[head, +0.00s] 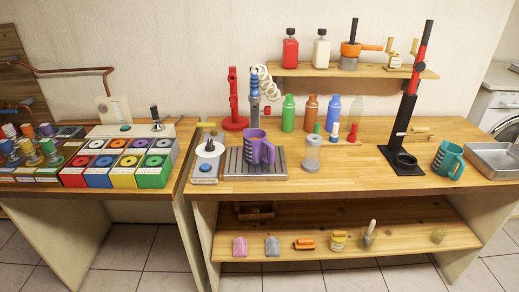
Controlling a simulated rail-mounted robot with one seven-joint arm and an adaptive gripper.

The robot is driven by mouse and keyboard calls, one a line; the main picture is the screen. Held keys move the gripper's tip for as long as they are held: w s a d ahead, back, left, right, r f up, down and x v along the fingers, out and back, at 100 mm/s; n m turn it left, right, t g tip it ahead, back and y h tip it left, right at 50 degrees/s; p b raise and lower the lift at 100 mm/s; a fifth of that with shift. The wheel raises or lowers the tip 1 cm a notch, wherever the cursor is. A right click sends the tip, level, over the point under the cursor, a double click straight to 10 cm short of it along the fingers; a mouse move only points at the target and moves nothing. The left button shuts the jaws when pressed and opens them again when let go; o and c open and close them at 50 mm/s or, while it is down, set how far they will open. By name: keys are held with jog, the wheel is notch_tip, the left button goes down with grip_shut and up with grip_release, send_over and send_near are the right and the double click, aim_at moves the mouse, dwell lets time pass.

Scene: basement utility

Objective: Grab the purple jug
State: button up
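The purple jug (257,149) stands upright on a grey ribbed tray (236,169) on the wooden workbench, left of the bench's middle. Its handle appears to be on the right side. A blue-and-grey upright fixture with a white coiled hose rises just behind it. My gripper is not in view, and nothing is seen holding the jug.
Several colored bottles stand behind. A tall red-and-black stand (413,105) and a teal mug (448,159) are farther right. The front middle of the bench is clear.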

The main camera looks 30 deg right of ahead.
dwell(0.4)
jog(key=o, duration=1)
